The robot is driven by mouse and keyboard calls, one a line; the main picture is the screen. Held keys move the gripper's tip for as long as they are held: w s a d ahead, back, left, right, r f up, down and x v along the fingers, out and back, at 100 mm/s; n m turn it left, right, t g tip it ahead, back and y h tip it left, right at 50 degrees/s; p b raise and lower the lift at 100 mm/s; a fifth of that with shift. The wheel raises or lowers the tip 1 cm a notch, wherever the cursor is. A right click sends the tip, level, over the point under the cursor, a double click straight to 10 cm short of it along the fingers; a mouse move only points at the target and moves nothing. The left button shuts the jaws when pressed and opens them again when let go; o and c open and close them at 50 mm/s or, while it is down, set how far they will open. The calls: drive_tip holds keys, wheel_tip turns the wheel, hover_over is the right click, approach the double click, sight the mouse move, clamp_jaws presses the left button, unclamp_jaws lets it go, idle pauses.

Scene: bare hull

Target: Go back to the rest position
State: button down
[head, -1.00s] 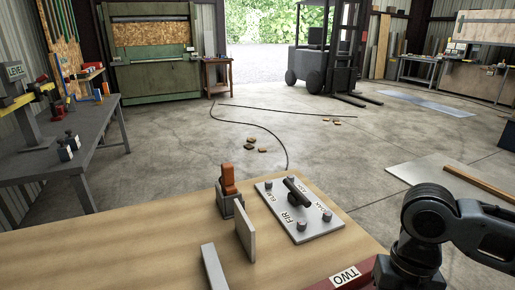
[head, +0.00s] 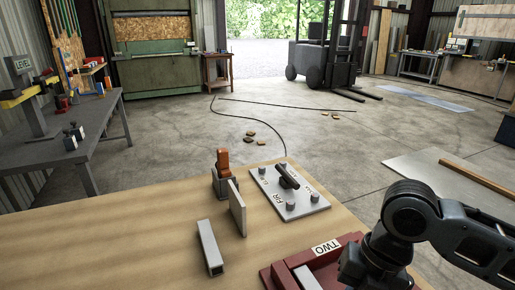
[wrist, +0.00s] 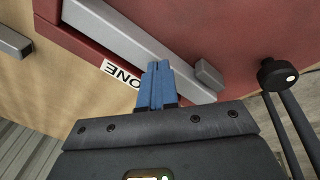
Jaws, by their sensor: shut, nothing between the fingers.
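My gripper (wrist: 157,85) shows in the wrist view with its blue fingers together and nothing between them. It points over the edge of a red tray (wrist: 70,42) labelled ONE, with a long grey bar (wrist: 130,38) along it. Whether the fingertips touch anything I cannot tell. In the head view my arm comes in at the lower right and reaches over the near right part of the bench; the fingers are hidden there.
The wooden bench (head: 120,235) carries a red tray (head: 283,272) labelled TWO, a grey square tube (head: 209,245), an upright grey plate (head: 237,208), an orange-topped block (head: 223,165) and a pale plate (head: 305,204) with a dark handle. Open concrete floor lies beyond.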

drive_tip(key=w+a+r+m+t+y, duration=0.1)
drive_tip(key=a+r+m+t+y, duration=0.5)
drive_tip(key=a, duration=0.6)
drive_tip(key=w+a+r+m+t+y, duration=0.15)
drive_tip(key=a+r+m+y, duration=0.3)
drive_tip(key=a+r, duration=0.55)
drive_tip(key=s+d+f+m+t+h, duration=0.95)
drive_tip(key=s+d+f+m, duration=0.45)
drive_tip(key=m, duration=0.7)
drive_tip(key=s+d+r+h, duration=0.1)
drive_tip(key=s+d+h, duration=0.1)
drive_tip(key=s+d, duration=0.4)
drive_tip(key=s+d+r+g+h, duration=0.1)
drive_tip(key=s+d, duration=0.6)
drive_tip(key=s, duration=0.7)
drive_tip(key=shift+s+h, duration=0.15)
drive_tip(key=shift+h, duration=0.25)
